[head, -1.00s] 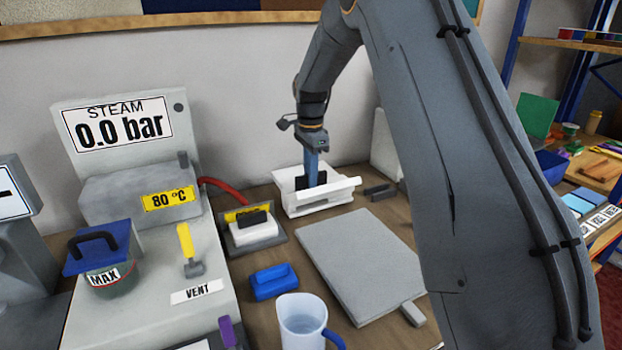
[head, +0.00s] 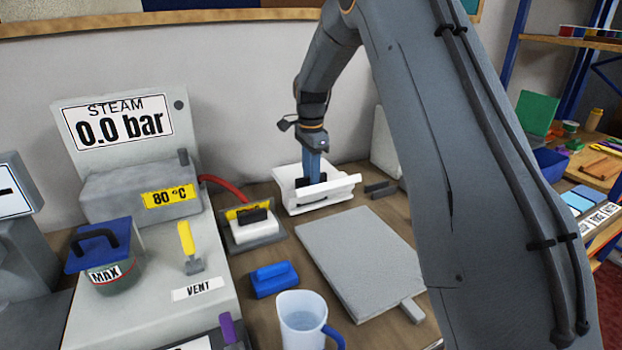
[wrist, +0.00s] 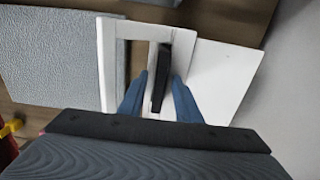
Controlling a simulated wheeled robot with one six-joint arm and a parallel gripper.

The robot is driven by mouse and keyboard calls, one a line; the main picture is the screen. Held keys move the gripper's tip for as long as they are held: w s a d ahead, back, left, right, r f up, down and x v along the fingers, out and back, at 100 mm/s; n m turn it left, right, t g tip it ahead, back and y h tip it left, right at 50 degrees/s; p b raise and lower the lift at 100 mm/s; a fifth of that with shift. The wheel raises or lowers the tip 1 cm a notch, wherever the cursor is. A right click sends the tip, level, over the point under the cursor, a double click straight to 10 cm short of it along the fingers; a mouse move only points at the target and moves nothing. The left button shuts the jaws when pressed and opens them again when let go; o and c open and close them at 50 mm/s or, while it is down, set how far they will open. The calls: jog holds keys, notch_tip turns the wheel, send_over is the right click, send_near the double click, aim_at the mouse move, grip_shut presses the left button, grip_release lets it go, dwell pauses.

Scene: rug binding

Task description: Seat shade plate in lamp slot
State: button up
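The lamp (head: 294,201) is a white, box-like housing on the bench by the wall. In the wrist view it shows as a white frame (wrist: 107,65) with a white panel (wrist: 228,82) on the right. My gripper (head: 312,180) points down into it. In the wrist view my gripper (wrist: 160,80) has its blue fingers on either side of a dark bar (wrist: 161,72), which looks like the shade plate's handle, and appears closed on it. The plate's lower part and the slot are hidden, so I cannot tell how they meet.
A grey board (head: 360,258) lies in front of the lamp. A white block with a dark handle (head: 255,228), a blue brush-like block (head: 273,280) and a jug (head: 302,320) stand nearby. The steam unit (head: 120,125) is at left.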

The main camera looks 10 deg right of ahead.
notch_tip(320, 180, up, 12)
jog(key=f+b, duration=0.1)
jog(key=b, duration=0.2)
jog(key=s+f+n, duration=0.5)
jog(key=s, duration=0.6)
jog(key=s+f+n, duration=0.5)
jog(key=s, duration=0.6)
jog(key=s+f+n, duration=0.5)
jog(key=s+n, duration=0.1)
jog(key=s, duration=0.6)
jog(key=shift+t, duration=0.4)
jog(key=shift+s, duration=0.1)
